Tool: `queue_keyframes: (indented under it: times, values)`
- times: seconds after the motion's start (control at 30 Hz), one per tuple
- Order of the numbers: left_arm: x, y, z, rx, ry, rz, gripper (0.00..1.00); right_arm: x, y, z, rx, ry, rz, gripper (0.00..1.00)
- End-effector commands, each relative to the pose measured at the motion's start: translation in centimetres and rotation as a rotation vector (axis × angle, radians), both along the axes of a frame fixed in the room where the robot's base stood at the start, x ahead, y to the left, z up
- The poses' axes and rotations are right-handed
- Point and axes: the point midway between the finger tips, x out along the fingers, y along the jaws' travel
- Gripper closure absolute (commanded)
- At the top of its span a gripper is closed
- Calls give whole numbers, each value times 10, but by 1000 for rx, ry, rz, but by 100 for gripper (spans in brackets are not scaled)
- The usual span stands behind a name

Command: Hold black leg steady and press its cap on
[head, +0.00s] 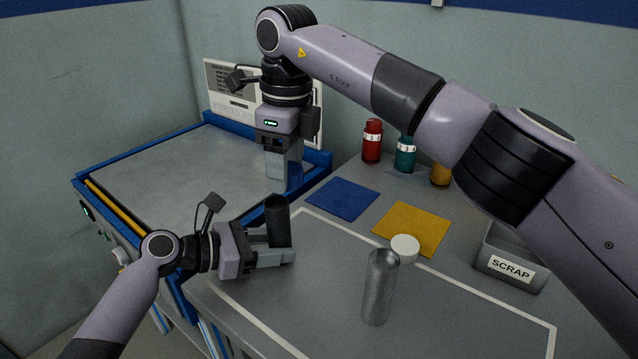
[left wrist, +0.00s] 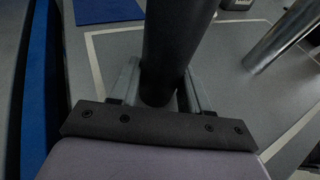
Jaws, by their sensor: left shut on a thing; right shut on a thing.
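The black leg (head: 279,225) is a dark, upright tube. My left gripper (head: 282,254) is shut around its lower part, low over the work surface. The leg also fills the middle of the left wrist view (left wrist: 170,45), between the two fingers (left wrist: 160,88). My right gripper (head: 283,172) points down and appears above and behind the leg's top in the head view, with a gap that I cannot judge in depth. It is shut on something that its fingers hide. I cannot make out the leg's own cap. A round white cap (head: 404,247) lies on the table.
A silver tube (head: 380,290) stands upright near the white cap. A blue mat (head: 343,198) and a yellow mat (head: 411,228) lie behind. Red (head: 372,141), teal (head: 405,155) and yellow (head: 441,175) bottles stand at the back. A scrap bin (head: 511,262) is at right.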

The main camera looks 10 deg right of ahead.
Motion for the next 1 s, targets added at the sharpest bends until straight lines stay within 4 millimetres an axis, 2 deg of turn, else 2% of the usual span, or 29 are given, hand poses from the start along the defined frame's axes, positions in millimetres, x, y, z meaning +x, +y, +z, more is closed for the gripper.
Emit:
queue_keyframes:
  times: [0.2,0.37,1.0]
  values:
    - [0,0,0,0,0,0,70,-1,17,13,6,-1,-175,73]
    - [0,0,0,0,0,0,70,-1,20,13,7,-1,-208,73]
    - [0,0,0,0,0,0,70,-1,19,-25,9,-1,-206,73]
